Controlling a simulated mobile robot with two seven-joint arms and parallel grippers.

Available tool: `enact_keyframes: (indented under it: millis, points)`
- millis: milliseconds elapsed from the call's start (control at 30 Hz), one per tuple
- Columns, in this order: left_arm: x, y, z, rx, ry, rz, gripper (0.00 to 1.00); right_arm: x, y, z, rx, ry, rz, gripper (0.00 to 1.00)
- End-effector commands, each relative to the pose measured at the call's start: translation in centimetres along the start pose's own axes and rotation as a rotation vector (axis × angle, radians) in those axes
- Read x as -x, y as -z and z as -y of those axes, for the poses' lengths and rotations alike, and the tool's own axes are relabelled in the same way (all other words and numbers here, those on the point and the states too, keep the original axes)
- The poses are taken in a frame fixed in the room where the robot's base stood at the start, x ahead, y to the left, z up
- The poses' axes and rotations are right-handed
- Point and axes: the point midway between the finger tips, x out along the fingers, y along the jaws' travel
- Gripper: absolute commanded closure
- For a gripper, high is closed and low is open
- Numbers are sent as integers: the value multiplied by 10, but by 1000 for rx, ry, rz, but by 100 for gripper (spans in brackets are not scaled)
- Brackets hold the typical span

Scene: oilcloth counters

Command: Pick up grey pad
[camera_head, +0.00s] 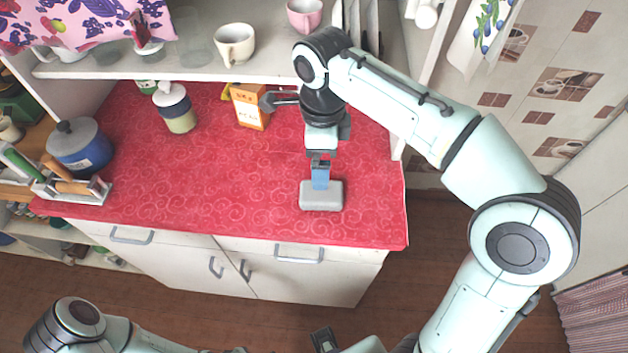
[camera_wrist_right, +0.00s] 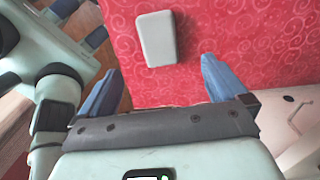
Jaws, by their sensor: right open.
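The grey pad (camera_head: 321,195) is a light grey block with rounded corners. It lies on the red oilcloth near the counter's front edge. In the right wrist view the pad (camera_wrist_right: 157,38) lies ahead of the fingertips, roughly between their lines and nearer the left finger. My right gripper (camera_head: 320,173) points down over the pad's far side in the head view. Its blue fingers are spread and empty in the wrist view (camera_wrist_right: 161,66). From these views I cannot tell its height above the pad.
An orange carton (camera_head: 250,107) and a lidded jar (camera_head: 175,108) stand at the back. A blue pot (camera_head: 79,147) and a utensil holder (camera_head: 84,190) are at the left. A shelf with cups (camera_head: 234,44) overhangs the back. The oilcloth (camera_head: 200,185) left of the pad is clear.

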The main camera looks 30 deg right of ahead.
Motion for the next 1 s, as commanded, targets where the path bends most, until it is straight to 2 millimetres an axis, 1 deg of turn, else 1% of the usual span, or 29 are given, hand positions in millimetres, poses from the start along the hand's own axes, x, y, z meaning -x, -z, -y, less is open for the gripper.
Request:
enact_keyframes:
  millis: [33, 100, 200, 300, 567, 700, 800, 900, 1000]
  points:
    - [-5, -2, 2, 2, 1, 3, 100, -13, 1, -1, -1, -5, -4, 1]
    - [-9, -2, 4, 2, 2, 5, 100, -28, 2, -1, -1, -6, -5, 1]
    - [-13, -3, 6, 3, 2, 7, 100, -47, 1, -1, 0, -5, -4, 1]
    - [-16, -3, 7, 3, 3, 7, 100, -61, 1, -1, 1, -5, -4, 1]
    - [-18, -3, 8, 3, 3, 8, 100, -81, 2, 0, 0, -5, -4, 1]
    - [-22, -4, 9, 4, 3, 9, 100, -103, 3, 1, 0, -6, -4, 1]
    - [-24, -4, 10, 4, 4, 10, 100, -116, 3, 1, 1, -4, -4, 1]
    - [-24, -4, 10, 4, 4, 10, 100, -122, 2, 1, 1, -3, -2, 1]
    - [-24, -4, 10, 4, 4, 10, 100, -123, 2, 1, 1, -2, -2, 1]
